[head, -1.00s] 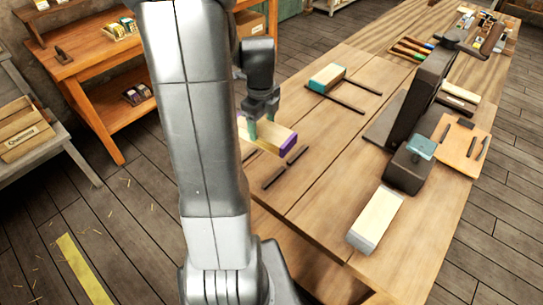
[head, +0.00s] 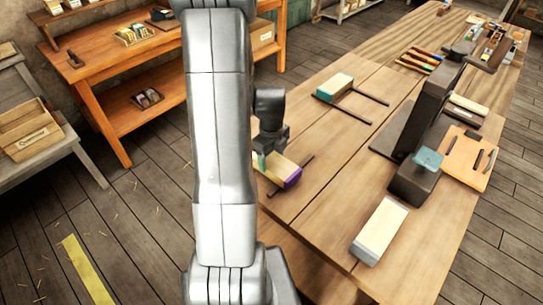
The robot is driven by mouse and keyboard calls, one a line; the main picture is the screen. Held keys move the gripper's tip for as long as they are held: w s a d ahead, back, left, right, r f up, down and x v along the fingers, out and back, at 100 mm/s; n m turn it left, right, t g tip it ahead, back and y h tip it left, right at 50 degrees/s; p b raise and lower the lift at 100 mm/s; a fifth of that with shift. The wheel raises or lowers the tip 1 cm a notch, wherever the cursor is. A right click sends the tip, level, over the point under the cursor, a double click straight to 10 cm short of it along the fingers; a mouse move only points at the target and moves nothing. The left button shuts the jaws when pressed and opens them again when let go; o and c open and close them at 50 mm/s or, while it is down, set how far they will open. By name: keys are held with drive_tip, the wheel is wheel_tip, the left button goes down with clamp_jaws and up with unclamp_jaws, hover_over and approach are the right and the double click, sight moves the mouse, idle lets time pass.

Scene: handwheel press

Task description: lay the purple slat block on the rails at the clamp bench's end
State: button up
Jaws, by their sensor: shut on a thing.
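The purple slat block (head: 284,172), pale wood with a purple end, is held in my gripper (head: 272,158) near the left edge of the clamp bench (head: 325,208). My gripper is shut on it from above; my arm hides the block's left part. Two short dark rails lie there: one rail (head: 307,161) shows beyond the block, and a bit of the other (head: 273,193) shows on its near side. The block overlaps the rails in the picture; I cannot tell whether it touches them.
A teal-ended block (head: 335,86) lies at another pair of dark rails farther back. A grey-ended pale block (head: 379,231) lies near the front. A dark press (head: 424,125) stands to the right. A wooden shelf unit (head: 105,70) stands to the left, off the bench.

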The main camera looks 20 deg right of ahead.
sight(271, 160)
drive_tip(key=shift+f, duration=0.2)
drive_tip(key=o, duration=1.2)
drive_tip(key=shift+r, duration=0.2)
wheel_tip(271, 160, up, 12)
drive_tip(key=shift+b, duration=0.35)
